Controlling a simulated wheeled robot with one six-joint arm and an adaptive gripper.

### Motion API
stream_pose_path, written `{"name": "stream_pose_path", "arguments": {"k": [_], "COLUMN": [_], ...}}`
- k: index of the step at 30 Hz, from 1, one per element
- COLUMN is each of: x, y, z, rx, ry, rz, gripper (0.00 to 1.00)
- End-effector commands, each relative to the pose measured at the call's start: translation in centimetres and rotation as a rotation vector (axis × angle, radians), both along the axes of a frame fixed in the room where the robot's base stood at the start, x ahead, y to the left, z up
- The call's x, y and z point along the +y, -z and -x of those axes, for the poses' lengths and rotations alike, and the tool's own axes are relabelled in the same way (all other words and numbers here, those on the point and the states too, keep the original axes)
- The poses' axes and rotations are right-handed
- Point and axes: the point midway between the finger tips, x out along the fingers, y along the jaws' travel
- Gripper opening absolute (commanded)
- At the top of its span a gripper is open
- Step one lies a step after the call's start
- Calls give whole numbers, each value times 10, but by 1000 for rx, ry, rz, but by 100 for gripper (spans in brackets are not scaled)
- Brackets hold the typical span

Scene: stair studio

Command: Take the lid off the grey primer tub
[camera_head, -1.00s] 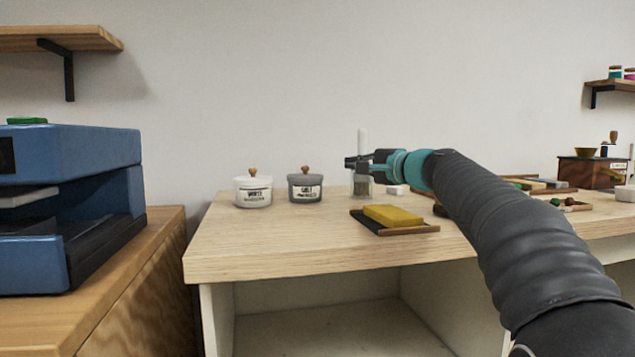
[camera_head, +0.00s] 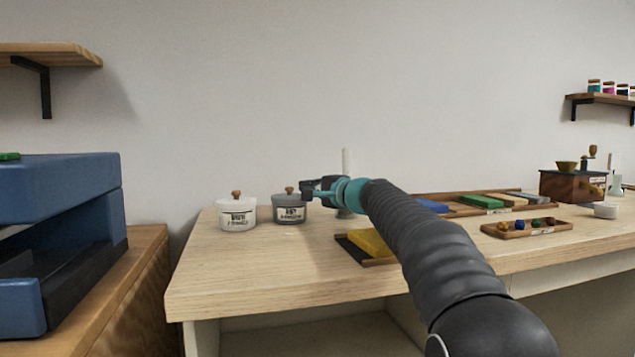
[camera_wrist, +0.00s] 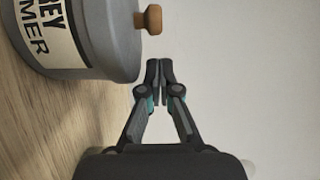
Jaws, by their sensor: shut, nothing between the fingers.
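The grey primer tub (camera_head: 289,211) stands upright on the wooden table, with its lid on and a round wooden knob (camera_head: 290,190) on top. In the wrist view the tub (camera_wrist: 85,42) fills the upper left, turned on its side by the camera angle, and its label reads "MER" in part. The knob (camera_wrist: 148,19) points to the right there. My gripper (camera_head: 306,190) is just right of the tub at about lid height. In the wrist view my gripper (camera_wrist: 159,66) is shut and empty, its fingertips close to the lid's edge and apart from the knob.
A white tub (camera_head: 237,215) with a similar knob stands left of the grey one. A clear jar (camera_head: 345,212) with a white upright stick is behind my gripper. A yellow block (camera_head: 368,243) on a tray lies in front. Coloured blocks (camera_head: 484,201) lie to the right.

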Motion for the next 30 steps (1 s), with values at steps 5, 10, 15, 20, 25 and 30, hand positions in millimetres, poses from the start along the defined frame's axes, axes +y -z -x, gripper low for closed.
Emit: {"name": "stream_pose_path", "arguments": {"k": [5,10,15,20,25,30], "x": [9,14,14,14,18,27], "y": [1,1,0,0,2,3], "z": [18,26,28,28,35,50], "rx": [-4,-2,-2,-2,-3,-2], "ry": [-1,0,0,0,-2,-2], "rz": [-1,-1,-1,-1,-1,-1], "gripper": [0,0,0,0,0,0]}}
